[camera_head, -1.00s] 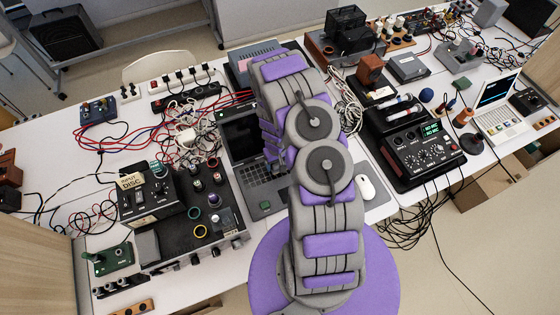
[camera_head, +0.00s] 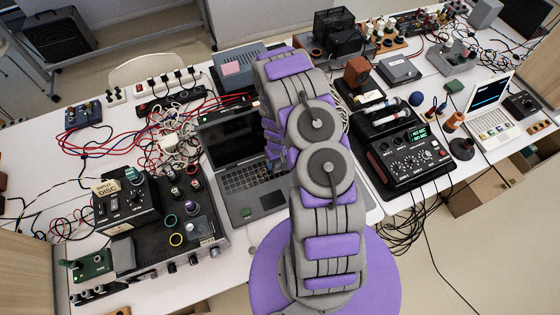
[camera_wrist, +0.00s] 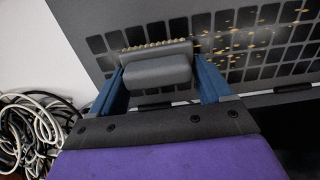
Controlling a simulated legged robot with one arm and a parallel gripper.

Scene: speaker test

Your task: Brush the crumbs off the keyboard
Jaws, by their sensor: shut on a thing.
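A dark laptop with its keyboard (camera_head: 240,180) lies open on the white table, partly hidden behind my arm in the head view. In the wrist view, yellow crumbs (camera_wrist: 262,32) are scattered over the black keys (camera_wrist: 180,25), mostly at the upper right. My gripper (camera_wrist: 157,72) is shut on a grey brush (camera_wrist: 157,70). The brush's pale bristle edge lies at the left part of the keys, left of most crumbs. Whether the bristles touch the keys is hard to tell. In the head view my arm hides the gripper.
A black device with dials (camera_head: 180,212) stands left of the laptop. A black mixer (camera_head: 410,150) is to the right, with cables hanging off the table edge. Tangled red and white cables (camera_head: 175,145) lie behind on the left; white cables (camera_wrist: 35,130) also show in the wrist view.

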